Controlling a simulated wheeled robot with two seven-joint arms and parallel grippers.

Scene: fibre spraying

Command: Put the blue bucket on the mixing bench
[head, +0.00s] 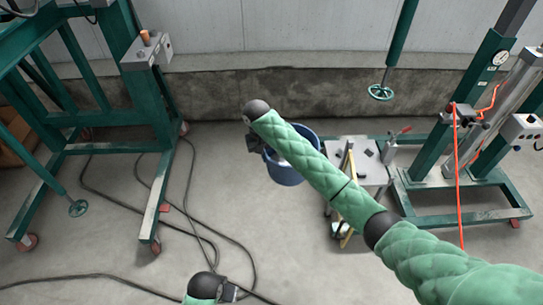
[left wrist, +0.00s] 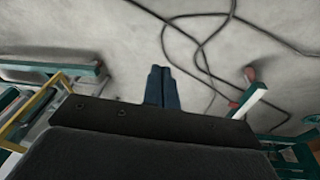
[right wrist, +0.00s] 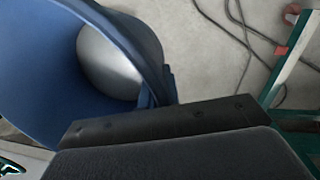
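The blue bucket (head: 284,175) is in the middle of the head view, partly hidden behind my right forearm. My right gripper (head: 261,147) is at the bucket's left rim. In the right wrist view the bucket's wall (right wrist: 40,60) fills the upper left, and the fingers (right wrist: 162,92) close on its rim. A pale, rounded thing (right wrist: 108,65) shows inside the bucket. The small grey bench (head: 374,178) stands just right of the bucket, with tools on it. My left gripper (head: 240,292) is low in the head view; its blue fingers (left wrist: 162,88) are together and empty in the left wrist view.
A green steel frame (head: 95,125) on castors stands at left. A green stand with a gauge (head: 490,100) and a red hose (head: 457,180) stand at right. Black cables (head: 190,225) cross the floor. A low concrete wall (head: 230,95) closes the back.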

